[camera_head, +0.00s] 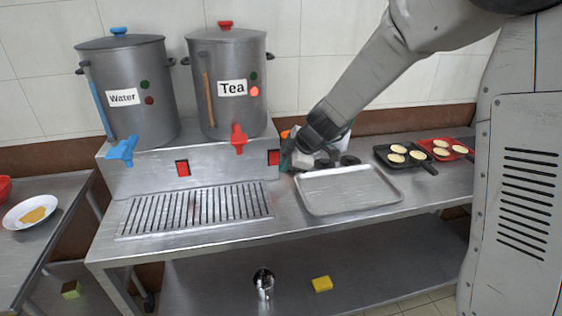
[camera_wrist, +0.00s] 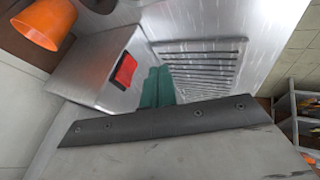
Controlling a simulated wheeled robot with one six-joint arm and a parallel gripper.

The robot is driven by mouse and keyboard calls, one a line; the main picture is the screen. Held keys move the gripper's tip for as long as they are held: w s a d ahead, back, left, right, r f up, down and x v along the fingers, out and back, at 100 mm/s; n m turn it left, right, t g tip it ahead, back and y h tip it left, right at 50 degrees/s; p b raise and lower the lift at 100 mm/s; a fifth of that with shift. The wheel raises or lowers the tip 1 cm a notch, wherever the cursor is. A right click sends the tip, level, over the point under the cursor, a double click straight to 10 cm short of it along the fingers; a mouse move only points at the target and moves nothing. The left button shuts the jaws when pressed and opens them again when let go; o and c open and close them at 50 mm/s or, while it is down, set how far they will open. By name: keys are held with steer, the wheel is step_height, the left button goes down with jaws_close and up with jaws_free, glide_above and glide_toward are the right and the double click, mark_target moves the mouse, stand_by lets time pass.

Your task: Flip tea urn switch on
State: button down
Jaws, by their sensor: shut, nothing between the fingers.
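The tea urn (camera_head: 228,100) is a grey pot with a "Tea" label, a red lid knob and a red tap. One of its two side lights glows red. A red rocker switch (camera_head: 273,157) sits below and right of it on the steel stand front; the wrist view shows a red switch (camera_wrist: 125,69) on the stand. My gripper (camera_head: 287,160) is just right of this switch. Its green fingers (camera_wrist: 157,86) are shut and empty, beside the switch in the wrist view. I cannot tell whether they touch it.
A water urn (camera_head: 127,95) stands left, with its own red switch (camera_head: 182,168) below. A drip grate (camera_head: 195,210) lies in front. An empty metal tray (camera_head: 345,190) is right of my gripper. An orange cup (camera_wrist: 44,24) is close by.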

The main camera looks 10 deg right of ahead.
steer(key=s+v, duration=0.1)
steer(key=v, duration=0.7)
steer(key=shift+s+f, duration=0.25)
steer(key=shift+f, duration=0.1)
steer(key=s+d+r+m+g+h, duration=0.1)
steer(key=s+m, duration=0.4)
steer(key=s, duration=0.5)
steer(key=s+d+r+m+g+h, duration=0.1)
steer(key=s+d+m, duration=0.4)
steer(key=s, duration=0.6)
steer(key=s+d+r+m+g+h, duration=0.2)
steer(key=s+m, duration=0.5)
steer(key=s, duration=0.4)
step_height(320, 180, up, 2)
steer(key=shift+s+d+r, duration=0.2)
steer(key=shift+s+d, duration=0.05)
steer(key=shift+d, duration=0.35)
